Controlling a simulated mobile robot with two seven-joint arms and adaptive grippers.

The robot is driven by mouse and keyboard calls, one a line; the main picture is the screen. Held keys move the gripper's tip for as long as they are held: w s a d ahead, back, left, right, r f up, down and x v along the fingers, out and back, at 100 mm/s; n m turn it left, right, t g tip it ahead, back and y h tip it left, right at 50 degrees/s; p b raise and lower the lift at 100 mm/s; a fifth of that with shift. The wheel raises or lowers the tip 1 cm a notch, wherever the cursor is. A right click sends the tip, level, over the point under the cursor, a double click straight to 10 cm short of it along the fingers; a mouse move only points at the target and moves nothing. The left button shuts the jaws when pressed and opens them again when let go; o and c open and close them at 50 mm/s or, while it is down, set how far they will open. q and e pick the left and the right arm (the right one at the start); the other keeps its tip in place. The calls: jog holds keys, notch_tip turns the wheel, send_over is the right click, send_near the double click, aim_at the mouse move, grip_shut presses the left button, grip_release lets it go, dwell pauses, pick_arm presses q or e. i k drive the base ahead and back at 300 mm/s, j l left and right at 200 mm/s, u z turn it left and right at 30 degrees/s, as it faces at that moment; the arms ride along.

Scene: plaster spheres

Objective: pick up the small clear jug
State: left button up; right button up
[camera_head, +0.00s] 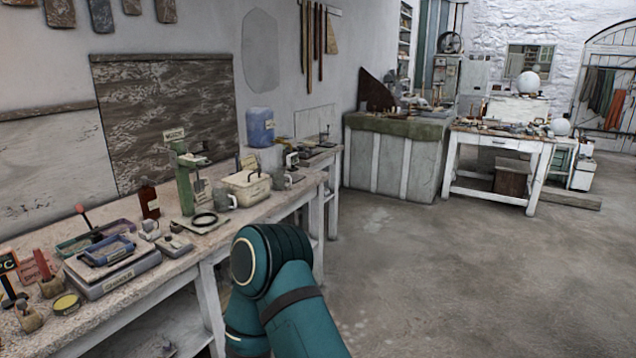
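I cannot pick out a small clear jug with certainty. Two small greyish mug- or jug-like vessels stand on the long bench (150,285): one (225,197) beside the green stand and one (282,179) further back. They are too small to tell whether they are clear. A teal link of one of my arms shows at the bottom centre, in front of the bench's front edge. Neither gripper is in view.
A green stand (185,185), a cream box (246,188), a dark red bottle (149,200), a blue container (260,127) and a grey scale-like device (113,272) crowd the bench. A white table (497,142) stands far back. The floor (440,270) at right is clear.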

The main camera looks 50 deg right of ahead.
aim_at(278, 176)
jog(key=z, duration=1.35)
